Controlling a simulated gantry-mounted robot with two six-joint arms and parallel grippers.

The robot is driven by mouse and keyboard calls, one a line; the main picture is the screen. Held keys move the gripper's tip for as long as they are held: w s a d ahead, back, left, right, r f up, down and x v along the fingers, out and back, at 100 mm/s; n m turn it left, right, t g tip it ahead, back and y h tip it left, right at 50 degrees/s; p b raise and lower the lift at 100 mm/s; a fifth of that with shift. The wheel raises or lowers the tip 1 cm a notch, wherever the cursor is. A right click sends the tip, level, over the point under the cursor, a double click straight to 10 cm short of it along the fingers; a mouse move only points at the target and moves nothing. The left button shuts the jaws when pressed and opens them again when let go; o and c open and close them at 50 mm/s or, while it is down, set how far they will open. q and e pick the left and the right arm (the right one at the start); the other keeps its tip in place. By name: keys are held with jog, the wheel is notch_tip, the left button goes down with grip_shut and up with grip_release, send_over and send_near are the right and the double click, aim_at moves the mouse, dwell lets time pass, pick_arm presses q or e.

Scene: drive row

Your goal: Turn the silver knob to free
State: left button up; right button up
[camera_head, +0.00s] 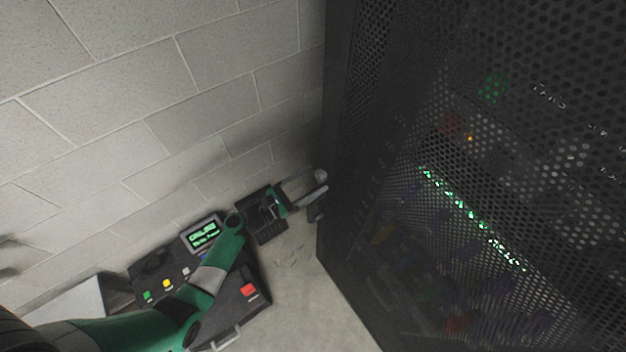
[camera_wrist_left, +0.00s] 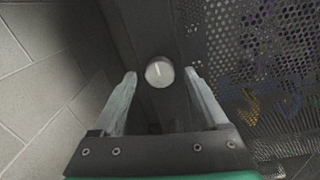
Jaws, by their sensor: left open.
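The silver knob (camera_wrist_left: 159,72) is round, with a pale line across its face, and sits on the dark frame of the cabinet in the left wrist view. It also shows in the head view (camera_head: 320,175) at the cabinet's left edge. My left gripper (camera_wrist_left: 160,85) is open, with one finger on each side of the knob and gaps to both. In the head view my left gripper (camera_head: 318,188) reaches to the cabinet edge from the left. Whether the fingertips reach past the knob's face is hard to tell. My right gripper is not in view.
The dark perforated cabinet door (camera_head: 480,150) fills the right side. A black console (camera_head: 255,305) with coloured buttons, a red switch and a green-lit display (camera_head: 204,236) lies under my left arm. A pale block wall (camera_head: 150,90) stands behind; bare floor (camera_head: 315,300) lies between.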

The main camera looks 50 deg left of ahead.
pick_arm(q)
jog(key=shift+w, duration=0.35)
grip_shut()
